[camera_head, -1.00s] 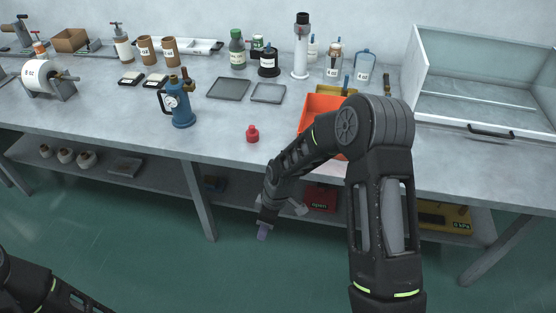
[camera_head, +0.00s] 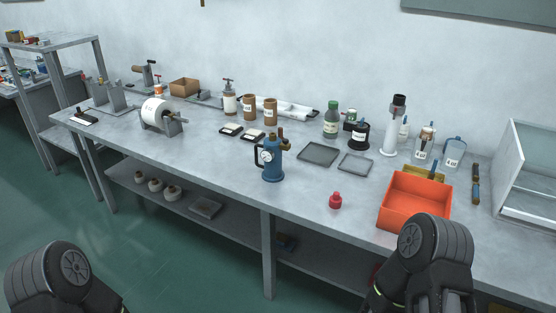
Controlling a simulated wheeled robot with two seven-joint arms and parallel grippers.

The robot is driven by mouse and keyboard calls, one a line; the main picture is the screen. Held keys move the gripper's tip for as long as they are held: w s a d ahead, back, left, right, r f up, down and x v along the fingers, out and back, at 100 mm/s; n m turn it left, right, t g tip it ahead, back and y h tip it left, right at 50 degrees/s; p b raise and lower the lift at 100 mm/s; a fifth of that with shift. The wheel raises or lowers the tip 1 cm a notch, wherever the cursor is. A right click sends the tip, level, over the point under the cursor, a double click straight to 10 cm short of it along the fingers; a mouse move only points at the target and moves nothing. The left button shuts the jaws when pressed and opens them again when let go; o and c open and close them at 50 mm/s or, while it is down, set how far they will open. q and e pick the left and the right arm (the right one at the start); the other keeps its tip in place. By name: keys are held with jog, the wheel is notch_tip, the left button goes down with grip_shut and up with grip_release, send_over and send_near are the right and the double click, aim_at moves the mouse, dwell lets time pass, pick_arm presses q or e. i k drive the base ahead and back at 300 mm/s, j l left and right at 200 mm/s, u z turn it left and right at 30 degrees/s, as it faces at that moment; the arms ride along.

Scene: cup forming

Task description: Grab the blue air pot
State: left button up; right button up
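The blue air pot (camera_head: 272,163) stands upright on the grey workbench (camera_head: 215,150), near the middle of the picture. It has a round white gauge on its front, a dark handle on its left side and brown fittings on top. Nothing touches it. Neither gripper shows in the picture.
A white roll on a stand (camera_head: 157,115) is to the left. Bare bench surrounds the pot's front and left.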

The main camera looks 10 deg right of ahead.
aim_at(271, 155)
jog(key=i+j+z, duration=0.1)
jog(key=z, duration=0.35)
jog(key=j+z, duration=0.15)
jog(key=z, duration=0.3)
jog(key=i+j+z, duration=0.1)
jog(key=z, duration=0.3)
jog(key=j+z, duration=0.25)
jog(key=j, duration=0.65)
jog(key=j+z, duration=0.3)
jog(key=j, duration=0.6)
